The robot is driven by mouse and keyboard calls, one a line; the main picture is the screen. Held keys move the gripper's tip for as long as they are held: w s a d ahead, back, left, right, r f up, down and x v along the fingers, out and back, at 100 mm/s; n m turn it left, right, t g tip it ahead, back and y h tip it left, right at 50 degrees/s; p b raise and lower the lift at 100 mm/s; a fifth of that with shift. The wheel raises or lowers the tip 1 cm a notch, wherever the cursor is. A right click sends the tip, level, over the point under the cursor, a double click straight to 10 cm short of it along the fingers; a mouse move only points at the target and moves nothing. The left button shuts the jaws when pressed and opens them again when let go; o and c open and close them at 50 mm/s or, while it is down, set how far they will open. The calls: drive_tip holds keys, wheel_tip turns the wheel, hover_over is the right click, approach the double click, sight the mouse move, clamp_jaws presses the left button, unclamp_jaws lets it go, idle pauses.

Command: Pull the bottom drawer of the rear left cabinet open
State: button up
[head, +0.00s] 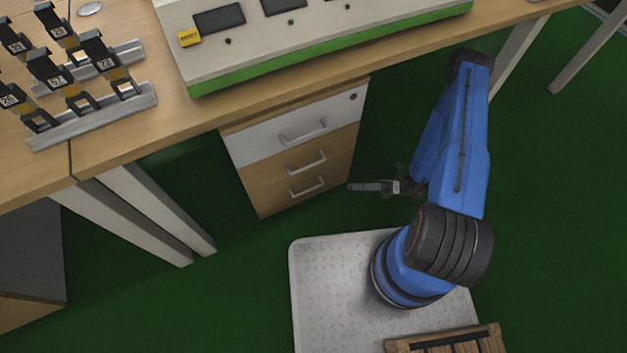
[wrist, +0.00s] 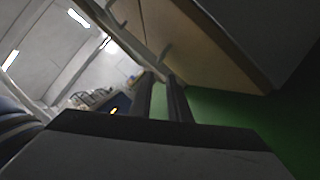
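The cabinet under the desk has a white top drawer (head: 262,138) and two wooden drawers below it, each with a pale bar handle. The bottom drawer (head: 272,204) looks shut, and its handle (head: 307,189) is in clear view. My gripper (head: 353,187) is to the right of that handle, apart from it, with its fingers pointing left. In the wrist view the two dark fingers (wrist: 161,84) have a narrow gap between them and nothing held. Wooden drawer fronts (wrist: 205,52) and a handle (wrist: 166,50) show beyond the fingertips there.
The desk (head: 190,125) overhangs the cabinet, with a white-green test unit (head: 330,45) and a rack of devices (head: 95,120) on it. Desk legs (head: 160,215) stand to the cabinet's left.

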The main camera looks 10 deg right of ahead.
sight(314, 188)
drive_tip(key=x, duration=1.7)
drive_tip(key=shift+a+r, duration=0.1)
drive_tip(key=shift+c, duration=0.2)
clamp_jaws()
idle(1.3)
